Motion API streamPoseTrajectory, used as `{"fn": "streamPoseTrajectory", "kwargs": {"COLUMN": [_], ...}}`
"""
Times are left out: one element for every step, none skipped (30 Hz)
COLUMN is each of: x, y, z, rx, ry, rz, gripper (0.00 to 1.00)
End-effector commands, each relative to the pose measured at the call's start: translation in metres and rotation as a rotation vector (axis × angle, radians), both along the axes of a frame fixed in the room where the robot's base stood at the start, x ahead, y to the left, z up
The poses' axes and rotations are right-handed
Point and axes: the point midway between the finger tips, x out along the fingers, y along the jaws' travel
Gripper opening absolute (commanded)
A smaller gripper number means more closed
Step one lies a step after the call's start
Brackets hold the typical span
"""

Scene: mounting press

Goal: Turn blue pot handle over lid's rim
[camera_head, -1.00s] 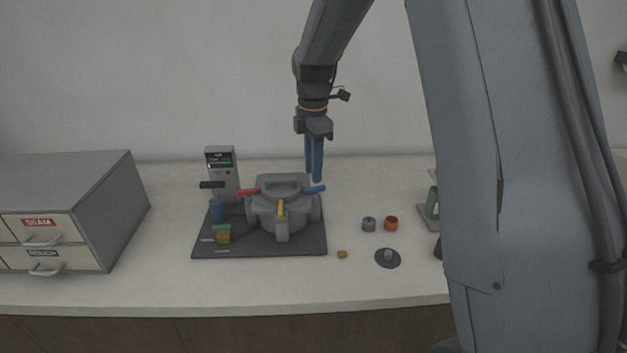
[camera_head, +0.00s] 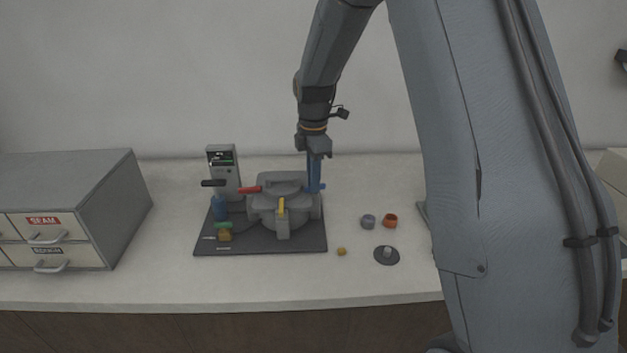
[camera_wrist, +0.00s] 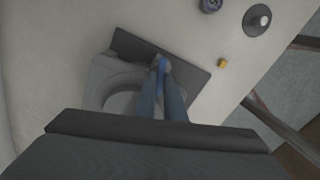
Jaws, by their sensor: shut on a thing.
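The grey pot (camera_head: 265,214) stands on a dark base plate (camera_head: 215,248), with its grey lid (camera_head: 282,186) on top. My gripper (camera_head: 314,186) points down from above and is shut on the blue handle. In the wrist view the blue handle (camera_wrist: 162,65) sits between the two fingertips (camera_wrist: 163,82). The fingers hide most of it.
A drawer cabinet (camera_head: 75,205) is at far left.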

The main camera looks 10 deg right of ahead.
Motion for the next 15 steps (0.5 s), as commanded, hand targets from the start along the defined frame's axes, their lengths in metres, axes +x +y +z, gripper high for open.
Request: {"fn": "streamPoseTrajectory", "kwargs": {"x": [-0.0003,-0.0003,-0.0001,0.0000,0.0002,0.0005,0.0007,0.0009,0.0011,0.0013,0.0014,0.0016,0.0017,0.0019,0.0020], "y": [0.0000,0.0000,0.0000,0.0000,0.0000,0.0001,0.0000,0.0000,0.0000,-0.0001,0.0000,-0.0001,-0.0002,-0.0002,-0.0002], "z": [0.0002,0.0002,0.0004,0.0005,0.0007,0.0009,0.0010,0.0011,0.0012,0.0012,0.0012,0.0012,0.0012,0.0012,0.0011], "rx": [0.000,0.000,0.000,0.000,0.000,0.000,0.000,0.000,0.000,0.000,0.000,0.000,0.000,0.000,0.000], "ry": [0.001,0.001,0.001,0.001,0.001,0.001,0.001,0.001,0.001,0.001,0.000,0.000,0.000,0.000,0.000], "rz": [-0.006,-0.014,-0.033,-0.053,-0.078,-0.116,-0.148,-0.181,-0.224,-0.256,-0.286,-0.324,-0.349,-0.372,-0.398], "gripper": [0.00,0.00,0.00,0.00,0.00,0.00,0.00,0.00,0.00,0.00,0.00,0.00,0.00,0.00,0.00]}}
